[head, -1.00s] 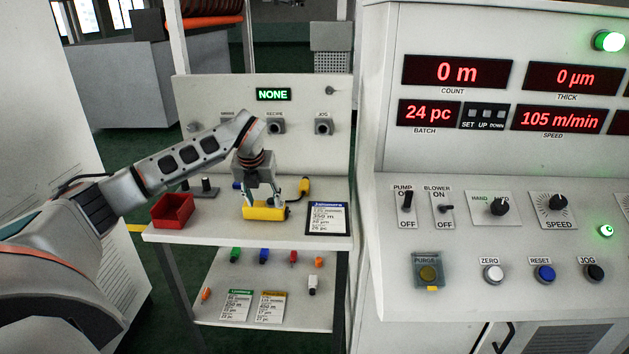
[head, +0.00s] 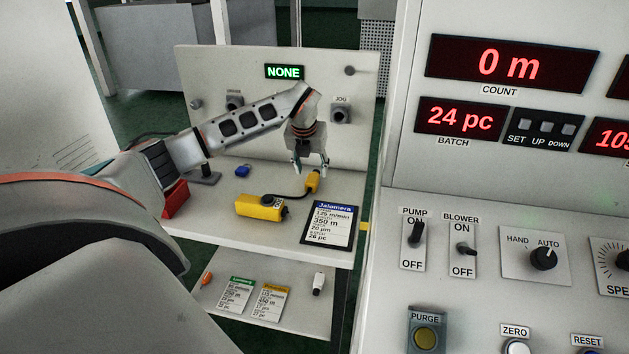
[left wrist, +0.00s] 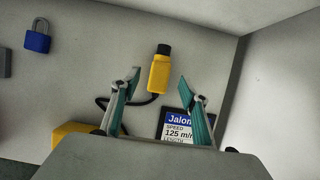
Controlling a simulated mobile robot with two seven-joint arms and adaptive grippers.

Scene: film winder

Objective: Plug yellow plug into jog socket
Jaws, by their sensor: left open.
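The yellow plug (head: 313,181) with a dark tip lies on the white shelf, joined by a black cable to a yellow box (head: 258,207). In the left wrist view the plug (left wrist: 160,74) shows between and beyond the fingertips, its dark tip pointing away. My left gripper (head: 309,171) is open and empty, pointing down over the plug; its fingers (left wrist: 159,78) do not appear to touch it. The jog socket (head: 341,114) is on the upright panel behind, under the JOG label, and looks empty. My right gripper is out of view.
A black-framed Jalomera card (head: 331,226) lies right of the plug. A blue padlock (head: 243,170) and a red bin (head: 175,198) are to the left. The control console (head: 400,195) bounds the right side. A lower shelf holds cards and small plugs.

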